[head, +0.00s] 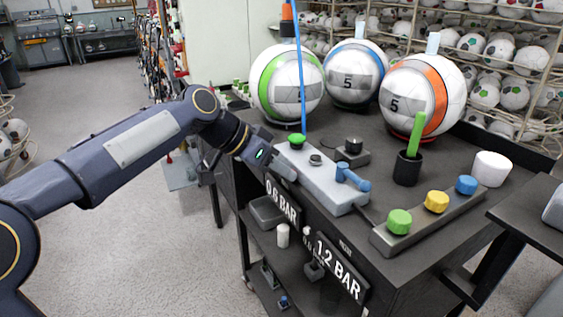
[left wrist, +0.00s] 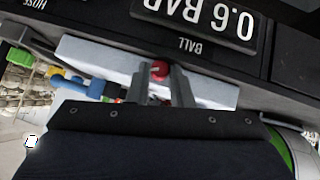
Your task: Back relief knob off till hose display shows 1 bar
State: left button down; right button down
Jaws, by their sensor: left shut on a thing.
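The grey console (head: 325,185) stands on the dark bench. A red knob (left wrist: 160,69) on its side, which looks like the relief knob, shows in the left wrist view between my left gripper's fingers (left wrist: 166,82). My left gripper (head: 285,170) is shut on it, and the hand hides the knob in the head view. The display (head: 340,267) at the bench front, right, reads 1.2 BAR. The other display (head: 282,203) reads 0.6 BAR and is labelled BALL in the left wrist view. A HOSE label shows upside down there at top left. My right gripper is not in view.
A blue lever (head: 352,177) and a green cap (head: 297,140) with a blue hose (head: 301,80) are on the console. Three balls stand behind. A strip (head: 430,222) with green, yellow and blue knobs and a black cup (head: 407,170) are to the right.

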pick_arm(q)
jog(key=shift+w+a+f+n+g+h+p, duration=0.1)
jog(key=shift+w+n+g+h+p, duration=0.05)
jog(key=shift+n+g+h+p, duration=0.55)
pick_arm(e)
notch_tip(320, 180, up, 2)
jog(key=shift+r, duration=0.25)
pick_arm(q)
jog(key=c, duration=1.3)
grip_release()
jog(key=v, duration=0.8)
jog(key=shift+p, duration=0.35)
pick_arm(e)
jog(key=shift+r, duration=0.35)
